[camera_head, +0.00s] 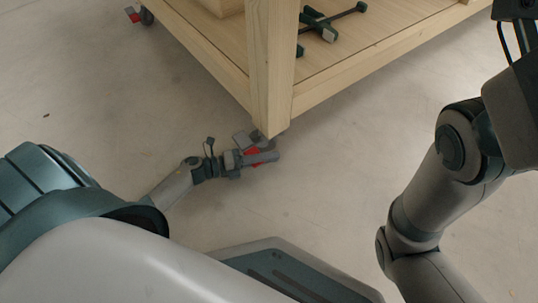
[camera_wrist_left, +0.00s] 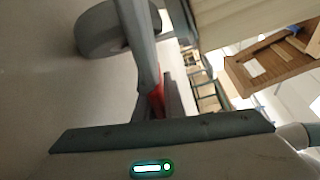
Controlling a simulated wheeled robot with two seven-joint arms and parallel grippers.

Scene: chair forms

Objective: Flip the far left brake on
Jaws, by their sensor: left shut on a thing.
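My left gripper (camera_head: 262,157) is low by the floor at the near corner of the wooden cart (camera_head: 271,65). It is shut on a red brake lever (camera_head: 252,151) of the near caster, which is mostly hidden by the gripper and the leg. In the left wrist view the red lever (camera_wrist_left: 157,98) shows between the fingers, below a grey caster wheel (camera_wrist_left: 112,28). Another red brake (camera_head: 131,14) sticks out beside a dark caster wheel (camera_head: 147,17) at the far left corner, away from my gripper. My right gripper is outside the view.
The cart's lower shelf (camera_head: 345,58) holds green and black clamp-like tools (camera_head: 322,27). The cart's leg stands right above my left gripper. The concrete floor (camera_head: 85,90) left of the cart is clear. The wrist view shows shelving (camera_wrist_left: 270,70) in the background.

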